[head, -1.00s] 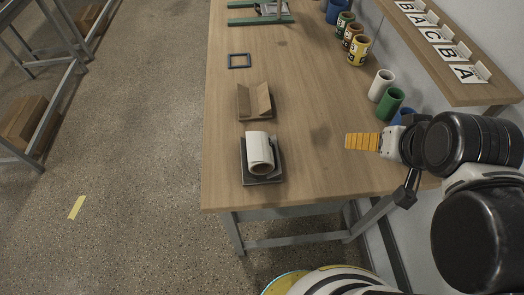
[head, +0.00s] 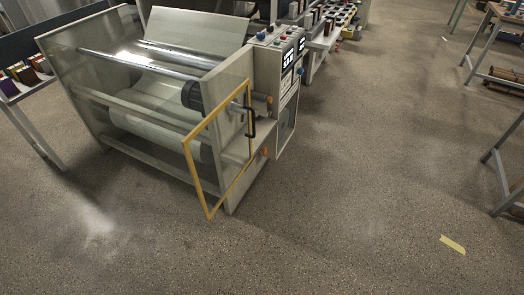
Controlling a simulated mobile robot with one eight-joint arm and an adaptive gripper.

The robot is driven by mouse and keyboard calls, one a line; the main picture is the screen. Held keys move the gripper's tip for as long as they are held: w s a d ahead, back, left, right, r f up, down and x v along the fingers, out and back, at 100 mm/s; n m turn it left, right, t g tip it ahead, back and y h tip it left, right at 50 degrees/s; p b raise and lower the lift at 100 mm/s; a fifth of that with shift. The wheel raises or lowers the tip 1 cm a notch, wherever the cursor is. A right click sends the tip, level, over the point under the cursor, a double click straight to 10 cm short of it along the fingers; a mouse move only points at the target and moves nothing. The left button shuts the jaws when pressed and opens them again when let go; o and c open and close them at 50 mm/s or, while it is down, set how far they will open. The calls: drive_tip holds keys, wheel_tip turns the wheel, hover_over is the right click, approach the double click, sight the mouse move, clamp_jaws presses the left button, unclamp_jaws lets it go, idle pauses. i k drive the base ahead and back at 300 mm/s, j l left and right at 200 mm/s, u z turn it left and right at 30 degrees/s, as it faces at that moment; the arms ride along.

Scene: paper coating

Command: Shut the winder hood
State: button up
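The winder is a pale grey machine (head: 85,55) at upper left, with long metal rollers and a wide white roll between its side plates. What looks like its hood, a yellow-edged frame (head: 196,180), is at the machine's right end. The frame seems to stand out at an angle, its lower corner out over the floor. A black handle (head: 251,123) is near the frame's right edge. My gripper is not in this view.
A control cabinet (head: 287,75) with buttons and displays stands behind the frame. Bare floor lies in front and to the right, with a yellow tape strip (head: 453,245). Table legs (head: 495,170) stand at the right edge; a small table (head: 20,90) stands at left.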

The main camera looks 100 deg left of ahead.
sight(188, 155)
drive_tip(key=u, duration=3.65)
